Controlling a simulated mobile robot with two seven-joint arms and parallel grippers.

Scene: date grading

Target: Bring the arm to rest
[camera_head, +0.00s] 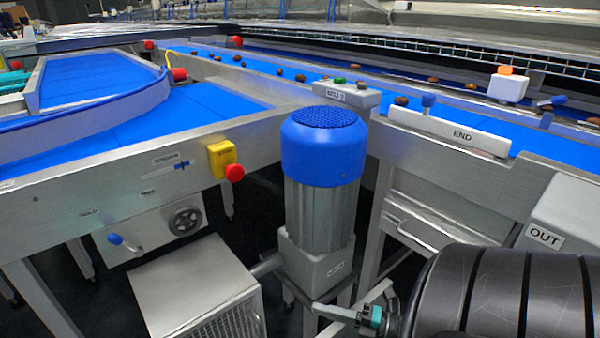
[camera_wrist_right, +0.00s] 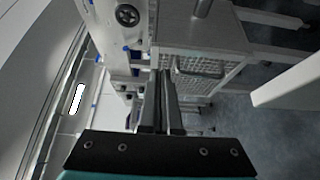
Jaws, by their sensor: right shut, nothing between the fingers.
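My right arm comes in at the bottom right of the head view, with a black ribbed cover. My right gripper (camera_head: 322,309) points left, low in front of the blue-capped motor. In the right wrist view the two dark fingers (camera_wrist_right: 162,72) lie together, shut and empty. Behind them is a grey cabinet (camera_wrist_right: 205,70) with a grille. My left gripper is in neither view.
The blue-capped motor (camera_head: 322,150) stands upright near my right gripper. A grey box (camera_head: 190,285) stands on the left. A blue belt (camera_head: 480,122) carries several dates. The yellow box with a red button (camera_head: 224,160) sticks out from the frame.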

